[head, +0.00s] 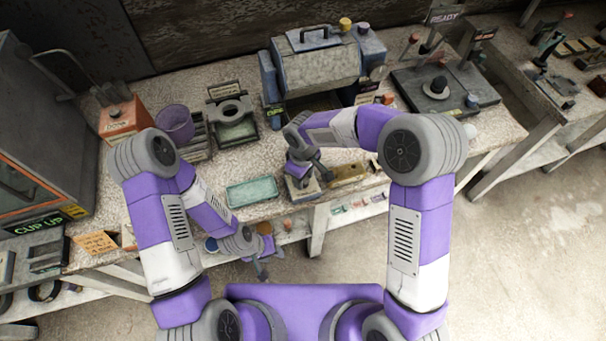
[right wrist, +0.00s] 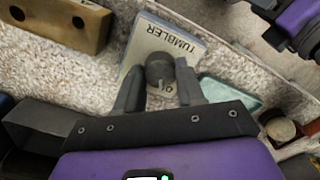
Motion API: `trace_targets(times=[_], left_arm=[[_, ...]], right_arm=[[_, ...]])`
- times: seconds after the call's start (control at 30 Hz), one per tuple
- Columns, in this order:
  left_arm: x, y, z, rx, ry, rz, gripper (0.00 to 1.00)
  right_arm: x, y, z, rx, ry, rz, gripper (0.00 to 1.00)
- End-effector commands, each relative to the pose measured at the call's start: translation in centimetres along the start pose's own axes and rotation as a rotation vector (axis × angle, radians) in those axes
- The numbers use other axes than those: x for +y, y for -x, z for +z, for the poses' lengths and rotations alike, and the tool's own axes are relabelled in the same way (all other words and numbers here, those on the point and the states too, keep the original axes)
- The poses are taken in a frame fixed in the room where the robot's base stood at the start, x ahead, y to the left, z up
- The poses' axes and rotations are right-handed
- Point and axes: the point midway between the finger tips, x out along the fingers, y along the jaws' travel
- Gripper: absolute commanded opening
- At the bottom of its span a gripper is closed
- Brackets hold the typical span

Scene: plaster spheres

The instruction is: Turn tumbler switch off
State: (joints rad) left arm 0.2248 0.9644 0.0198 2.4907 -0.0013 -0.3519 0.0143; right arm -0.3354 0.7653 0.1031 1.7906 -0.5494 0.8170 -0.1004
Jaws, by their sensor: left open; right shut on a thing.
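The tumbler switch (right wrist: 138,58) is a pale plate printed TUMBLER, seen upside down in the right wrist view, with a dark round knob (right wrist: 160,68) on it. In the head view the plate (head: 303,192) lies near the bench's front edge. My right gripper (head: 301,176) is over it, its fingers on both sides of the knob and shut on it. A label beginning with O is partly hidden by the fingers, so the knob's setting cannot be read. My left gripper (head: 264,258) is open and empty, low in front of the bench edge.
A teal tray (head: 252,192) lies left of the switch, and a tan block with holes (head: 348,174) lies right of it. A grey drum machine (head: 318,68) stands behind.

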Motion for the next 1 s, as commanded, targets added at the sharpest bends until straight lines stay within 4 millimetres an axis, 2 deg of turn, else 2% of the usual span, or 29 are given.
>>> trace_targets(times=[0.33,0.9,0.93,1.0], left_arm=[[0.16,0.41,0.02,0.000,0.000,0.000,0.43],[0.17,0.45,0.02,0.000,0.000,0.000,0.43],[0.17,0.45,0.02,0.000,0.000,0.000,0.43],[0.17,0.45,0.02,0.000,0.000,0.000,0.43]], right_arm=[[0.02,0.13,-0.16,0.005,0.147,0.002,0.08],[0.01,0.10,-0.16,0.005,0.176,0.002,0.08],[0.00,0.10,-0.16,0.005,0.176,0.002,0.43],[0.00,0.09,-0.14,0.004,0.175,0.002,0.54]])
